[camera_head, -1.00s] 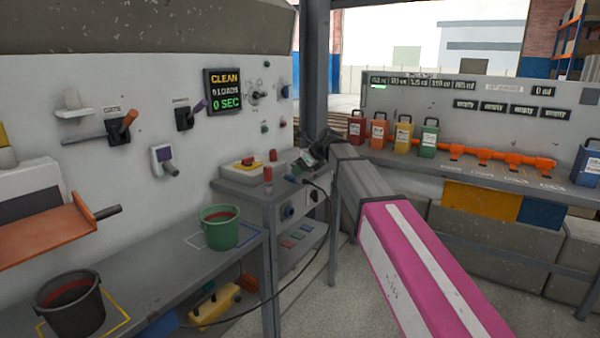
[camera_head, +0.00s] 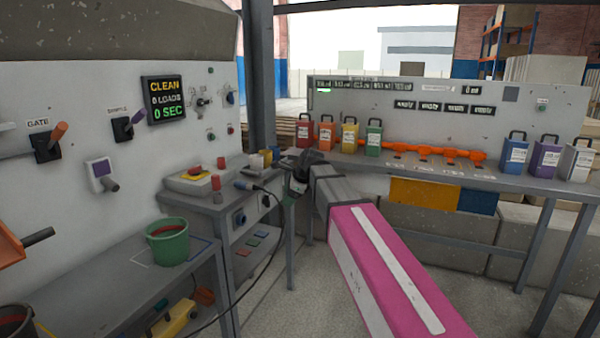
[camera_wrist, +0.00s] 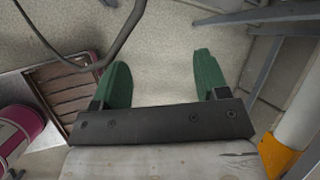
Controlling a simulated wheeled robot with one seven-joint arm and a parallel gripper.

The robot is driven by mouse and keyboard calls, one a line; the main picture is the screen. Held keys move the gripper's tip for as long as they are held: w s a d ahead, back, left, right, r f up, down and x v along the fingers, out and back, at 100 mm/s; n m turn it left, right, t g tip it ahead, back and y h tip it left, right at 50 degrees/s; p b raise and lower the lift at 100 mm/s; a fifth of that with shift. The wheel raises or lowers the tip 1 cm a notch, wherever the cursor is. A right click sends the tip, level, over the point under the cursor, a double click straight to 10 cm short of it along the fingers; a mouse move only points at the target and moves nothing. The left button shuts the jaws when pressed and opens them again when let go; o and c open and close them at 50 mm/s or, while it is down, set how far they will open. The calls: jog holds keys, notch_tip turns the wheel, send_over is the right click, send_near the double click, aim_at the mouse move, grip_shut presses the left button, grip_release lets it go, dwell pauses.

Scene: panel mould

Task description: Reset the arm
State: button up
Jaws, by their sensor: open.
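My arm, with its magenta and white link, reaches forward from the lower right of the head view. My gripper (camera_head: 296,184) is at its far end, beside the right side of the small grey control bench (camera_head: 205,208). In the wrist view my gripper (camera_wrist: 155,85) has its two green fingers spread wide apart. Nothing is between them, and bare floor (camera_wrist: 155,60) shows below. In the head view the fingers are small and partly hidden by the dark wrist.
A green bucket (camera_head: 168,243) stands on the left bench. A black cable (camera_head: 262,250) hangs near my gripper and crosses the wrist view. Red, orange, yellow and green cans (camera_head: 373,137) line the back shelf. A grey post (camera_head: 259,80) rises behind. Open floor (camera_head: 300,300) lies left of my arm.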

jog(key=s+d+f+n+g+h, duration=0.1)
jog(key=s+d+f+n+h, duration=0.1)
jog(key=s+d+f+n, duration=0.6)
jog(key=s+d+f+n+g+h, duration=0.2)
jog(key=s+d+f+n+h, duration=0.1)
jog(key=s+d+f+n, duration=0.6)
jog(key=s+d+f, duration=0.4)
jog(key=d+f, duration=0.4)
jog(key=f, duration=0.3)
jog(key=shift+f+n+h, duration=0.3)
jog(key=shift+s, duration=0.1)
